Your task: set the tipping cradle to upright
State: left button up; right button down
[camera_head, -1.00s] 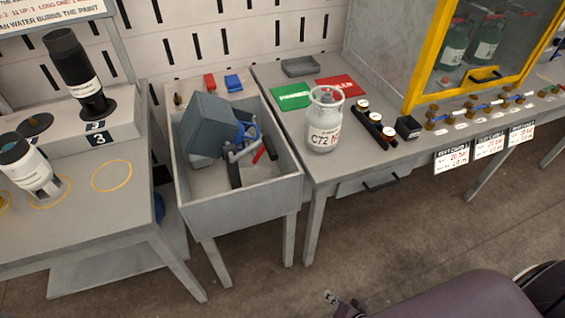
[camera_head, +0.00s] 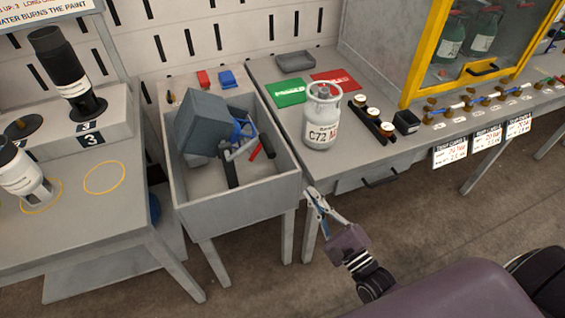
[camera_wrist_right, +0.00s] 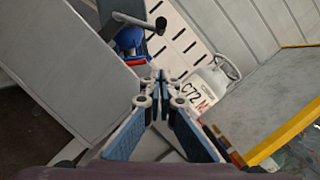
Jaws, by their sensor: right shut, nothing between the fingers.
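The tipping cradle (camera_head: 208,124) is a grey box tilted over inside the grey open tray-table (camera_head: 240,211). A blue clamp-like part (camera_head: 241,131) and a dark handle (camera_head: 230,170) sit at its right side. In the right wrist view, the blue part (camera_wrist_right: 130,38) and dark handle (camera_wrist_right: 138,22) show past the tray wall. My right gripper (camera_head: 312,190) is shut and empty, in front of the right bench near the tray's right front corner. Its fingers (camera_wrist_right: 157,78) meet in the right wrist view. My left gripper is not in view.
A white gas cylinder (camera_head: 322,117) marked C72 stands upright on the right bench (camera_head: 345,166). Green (camera_head: 289,92) and red (camera_head: 336,79) mats lie behind it. The left bench (camera_head: 117,216) holds black-and-white cylinders. Floor is clear below my right gripper.

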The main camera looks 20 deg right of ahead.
jog(key=w+a+r+p, duration=0.1)
jog(key=w+a+r, duration=0.3)
jog(key=w, duration=0.5)
jog(key=shift+w+a+r, duration=0.2)
jog(key=shift+w+a, duration=0.1)
jog(key=shift+a, duration=0.15)
jog(key=shift+r+p, duration=0.2)
jog(key=shift+p, duration=0.15)
jog(key=shift+a+r+n+p, duration=0.1)
jog(key=shift+r+n+p, duration=0.1)
jog(key=shift+n+p, duration=0.15)
